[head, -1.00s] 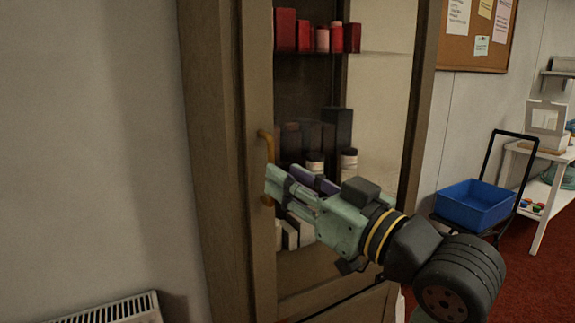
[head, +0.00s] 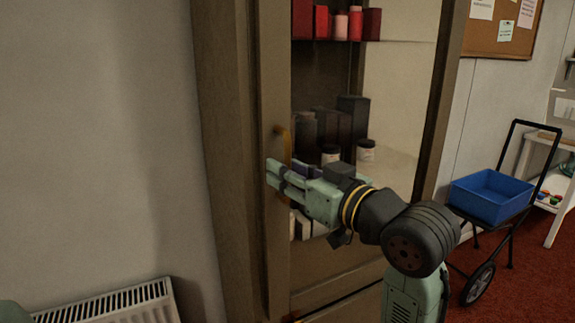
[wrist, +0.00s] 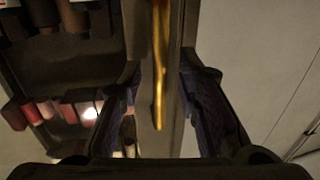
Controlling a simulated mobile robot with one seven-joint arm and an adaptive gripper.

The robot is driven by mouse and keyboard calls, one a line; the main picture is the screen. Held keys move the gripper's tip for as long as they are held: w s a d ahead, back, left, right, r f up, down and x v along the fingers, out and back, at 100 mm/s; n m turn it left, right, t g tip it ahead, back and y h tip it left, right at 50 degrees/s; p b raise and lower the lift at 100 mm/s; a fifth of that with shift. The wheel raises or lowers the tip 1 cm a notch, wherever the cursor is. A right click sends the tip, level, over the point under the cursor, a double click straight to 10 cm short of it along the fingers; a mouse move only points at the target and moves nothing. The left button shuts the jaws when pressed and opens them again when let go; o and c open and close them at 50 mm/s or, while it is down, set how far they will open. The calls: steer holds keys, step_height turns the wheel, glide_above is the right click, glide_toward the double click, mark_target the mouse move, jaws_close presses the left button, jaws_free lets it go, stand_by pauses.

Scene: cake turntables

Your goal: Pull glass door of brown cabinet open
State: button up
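The brown cabinet (head: 232,150) stands in the middle of the head view. Its tall glass door has a brown frame (head: 273,70) and looks shut, though I cannot be sure. The brass-coloured vertical handle (head: 284,143) is on the door's left stile; my gripper hides its lower part. The handle (wrist: 158,60) also shows in the wrist view, in front of the stile. My gripper (head: 272,173) is at the handle's lower part. In the wrist view, my gripper (wrist: 160,110) is open, one finger on each side of the handle, with gaps on both sides.
Red and dark boxes and jars (head: 340,125) stand on shelves behind the glass. A radiator (head: 110,303) is at the lower left by the wall. A cart with a blue bin (head: 490,197) and a white table (head: 545,180) are at the right. Red carpet is open there.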

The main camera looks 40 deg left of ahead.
steer(key=shift+a, duration=0.35)
steer(key=shift+c, duration=0.5)
jaws_close()
